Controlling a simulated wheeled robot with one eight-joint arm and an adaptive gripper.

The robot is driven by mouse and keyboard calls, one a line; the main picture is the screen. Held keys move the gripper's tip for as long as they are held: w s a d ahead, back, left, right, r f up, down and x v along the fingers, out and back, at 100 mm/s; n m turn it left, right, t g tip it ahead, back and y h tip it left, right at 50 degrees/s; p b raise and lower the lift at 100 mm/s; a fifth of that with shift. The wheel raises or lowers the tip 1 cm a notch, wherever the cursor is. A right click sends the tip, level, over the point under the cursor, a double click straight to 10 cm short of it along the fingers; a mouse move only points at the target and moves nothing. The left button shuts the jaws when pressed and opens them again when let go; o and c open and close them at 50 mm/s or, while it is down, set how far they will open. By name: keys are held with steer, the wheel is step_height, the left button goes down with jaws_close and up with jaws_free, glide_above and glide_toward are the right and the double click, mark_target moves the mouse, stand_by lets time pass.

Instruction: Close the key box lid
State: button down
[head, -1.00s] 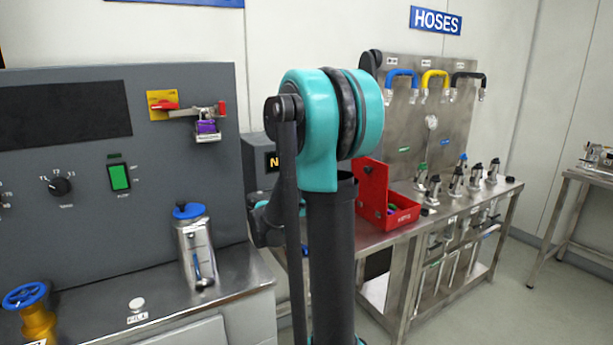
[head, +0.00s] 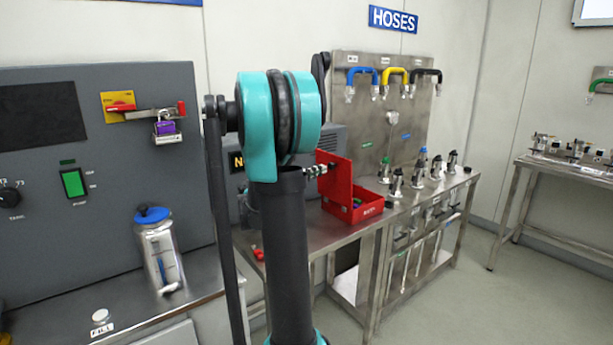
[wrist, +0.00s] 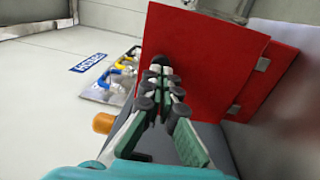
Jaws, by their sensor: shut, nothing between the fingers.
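The red key box (head: 366,214) sits on the steel bench, with small coloured items inside that are too small to name. Its lid (head: 338,185) stands up, open, at the box's left side. My gripper (head: 322,169) is beside the lid's upper left part, partly hidden behind my arm. In the wrist view my gripper (wrist: 164,82) has its fingers together and empty, in front of the broad red face of the lid (wrist: 205,50). I cannot tell whether the fingertips touch it. A second red panel (wrist: 268,85) shows behind; which part it is, I cannot tell.
Metal fittings (head: 437,167) stand right of the box, before a steel panel (head: 400,160) with hoses. A grey cabinet (head: 120,200) with a purple padlock (head: 165,127) is at left. A metal bottle (head: 159,255) stands on the left counter.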

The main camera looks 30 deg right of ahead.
mark_target(336, 160)
steer(key=shift+d, duration=0.85)
steer(key=shift+r, duration=0.1)
steer(key=shift+d+r+y, duration=0.35)
steer(key=shift+d+y, duration=0.15)
steer(key=shift+d, duration=0.2)
steer(key=d+y, duration=0.1)
steer(key=d, duration=0.1)
steer(key=d+r+y, duration=0.1)
steer(key=d+y, duration=0.1)
steer(key=shift+w+d+r, duration=0.15)
steer(key=shift+d, duration=0.2)
steer(key=d+f+y, duration=0.5)
steer(key=d+y, duration=0.2)
steer(key=d, duration=0.2)
steer(key=w+d+f+g+y, duration=0.1)
steer(key=d+f+y, duration=0.5)
steer(key=d, duration=0.2)
steer(key=shift+w+d+y, duration=0.3)
steer(key=shift+d+y, duration=0.1)
steer(key=shift+f, duration=0.1)
